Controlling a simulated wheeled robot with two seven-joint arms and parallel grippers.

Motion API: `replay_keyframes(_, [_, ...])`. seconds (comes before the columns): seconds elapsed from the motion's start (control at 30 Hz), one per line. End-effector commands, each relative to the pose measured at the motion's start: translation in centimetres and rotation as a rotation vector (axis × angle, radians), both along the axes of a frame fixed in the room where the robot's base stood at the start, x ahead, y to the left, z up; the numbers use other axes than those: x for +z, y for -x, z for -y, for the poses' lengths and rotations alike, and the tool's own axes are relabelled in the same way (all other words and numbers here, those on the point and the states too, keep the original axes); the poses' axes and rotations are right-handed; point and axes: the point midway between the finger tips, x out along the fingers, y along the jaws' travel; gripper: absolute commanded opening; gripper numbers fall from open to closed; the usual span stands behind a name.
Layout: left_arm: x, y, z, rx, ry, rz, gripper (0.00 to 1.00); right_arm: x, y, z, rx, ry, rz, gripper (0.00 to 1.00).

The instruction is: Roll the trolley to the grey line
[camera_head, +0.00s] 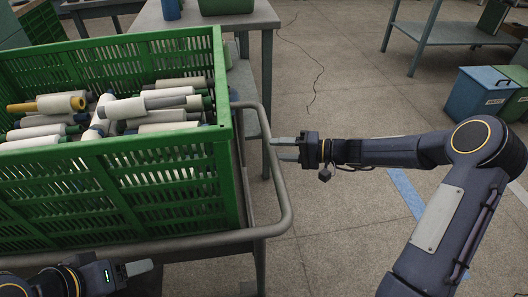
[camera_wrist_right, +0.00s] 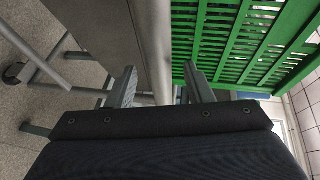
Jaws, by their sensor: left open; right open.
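The trolley has a grey tubular rail (camera_head: 284,190) that runs round the right end of its load, a large green crate (camera_head: 165,190). My right gripper (camera_head: 274,149) is open at the right side of this rail, its fingers pointing left. In the right wrist view a grey tube (camera_wrist_right: 154,50) shows between the parted fingers (camera_wrist_right: 160,88); I cannot tell how deep it sits. My left gripper (camera_head: 140,267) is open at the lower left, near the trolley's near side; only one finger shows clearly. I cannot make out a grey line on the floor.
Yarn cones and tubes (camera_head: 150,105) fill the crate. A grey table (camera_head: 200,15) stands behind the trolley. A blue bin (camera_head: 480,92) and a bench (camera_head: 455,33) stand at the upper right. A blue floor stripe (camera_head: 405,192) lies right of the trolley. The middle floor is clear except for a thin cable (camera_head: 318,75).

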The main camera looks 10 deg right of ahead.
Motion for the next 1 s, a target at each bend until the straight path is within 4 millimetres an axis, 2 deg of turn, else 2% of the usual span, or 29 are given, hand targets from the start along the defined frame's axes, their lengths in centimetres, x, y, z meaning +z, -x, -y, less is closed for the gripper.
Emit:
replay_keyframes(0.1, [-0.7, 0.0, 0.0, 0.000, 0.000, 0.000, 0.64, -0.6, -0.7, -1.9, 0.003, -0.001, 0.001, 0.47])
replay_keyframes(0.3, [-1.1, 0.0, 0.0, 0.000, 0.000, 0.000, 0.64, -0.9, -1.6, -3.9, 0.002, 0.000, 0.000, 0.47])
replay_keyframes(0.63, [-1.2, 0.0, 0.0, 0.000, 0.000, 0.000, 0.64, -0.8, -1.8, -4.3, 0.000, 0.002, -0.001, 0.47])
replay_keyframes(1.0, [-1.2, 0.0, 0.0, 0.000, 0.000, 0.000, 0.64, -0.9, -1.8, -4.2, 0.001, 0.001, -0.002, 0.00])
